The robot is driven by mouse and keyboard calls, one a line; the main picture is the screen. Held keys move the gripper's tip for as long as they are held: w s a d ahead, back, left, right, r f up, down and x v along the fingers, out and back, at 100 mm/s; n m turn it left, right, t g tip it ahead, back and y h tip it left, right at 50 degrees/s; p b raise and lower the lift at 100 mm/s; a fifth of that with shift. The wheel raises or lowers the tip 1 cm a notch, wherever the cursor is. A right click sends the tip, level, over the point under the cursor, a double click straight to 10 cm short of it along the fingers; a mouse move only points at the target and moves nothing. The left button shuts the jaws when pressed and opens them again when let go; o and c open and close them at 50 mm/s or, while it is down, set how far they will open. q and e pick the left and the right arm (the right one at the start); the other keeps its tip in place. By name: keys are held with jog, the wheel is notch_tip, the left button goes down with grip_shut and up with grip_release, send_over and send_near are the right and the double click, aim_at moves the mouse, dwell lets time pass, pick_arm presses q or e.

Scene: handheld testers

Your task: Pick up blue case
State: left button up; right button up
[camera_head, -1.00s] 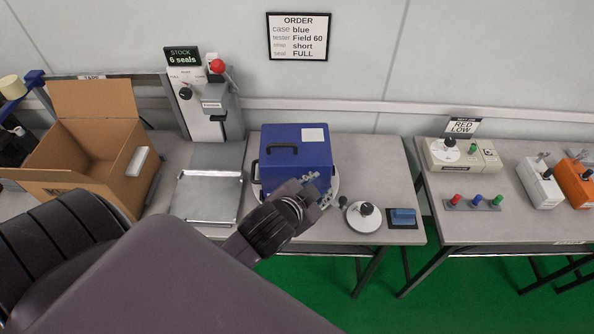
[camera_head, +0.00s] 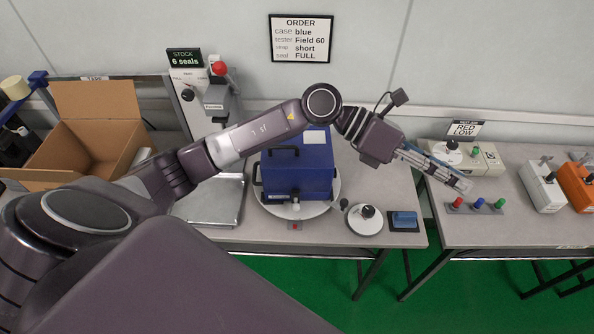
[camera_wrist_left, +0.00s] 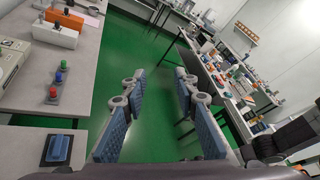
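The blue case (camera_head: 312,180) stands on a round white plate (camera_head: 268,206) on the middle table. It has a black handle on top, another at its left side and a pale label on top. My left arm passes in front of its back edge in the head view. My left gripper (camera_head: 462,182) is to the right of the case, apart from it, over the gap between the tables and the right table's edge. In the left wrist view its fingers (camera_wrist_left: 160,100) are spread with only green floor between them. The case is not in that view. My right gripper is not in view.
An open cardboard box (camera_head: 90,128) is at left, beside a press with a red knob (camera_head: 219,68) and a metal tray (camera_head: 210,203). A round dial (camera_head: 366,218) and blue pad (camera_head: 404,219) lie right of the case. Testers (camera_head: 541,187) stand on the right table.

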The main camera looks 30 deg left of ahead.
pick_arm(q)
jog(key=w+a+f+m+g+y, duration=0.1)
jog(key=w+a+f+m+y, duration=0.1)
jog(key=a+f+y, duration=0.45)
jog(key=y, duration=0.6)
send_over(297, 146)
jog(key=w+d, duration=0.1)
jog(key=d, duration=0.6)
jog(key=shift+w+d+f+g, duration=0.15)
jog(key=shift+f+g, duration=0.25)
jog(key=shift+f, duration=0.55)
jog(key=a, duration=0.2)
jog(key=a+r+y, duration=0.1)
jog(key=a, duration=0.2)
jog(key=s+a+y, duration=0.1)
jog(key=a, duration=0.1)
jog(key=shift+a+r+g, duration=0.2)
jog(key=shift+g, duration=0.1)
jog(key=shift+a+f, duration=0.1)
jog(key=shift+f, duration=0.25)
notch_tip(297, 146, down, 6)
jog(key=p, duration=0.3)
jog(key=shift+s+p, duration=0.1)
jog(key=shift+p, duration=0.2)
jog(key=shift+f, duration=0.5)
grip_shut()
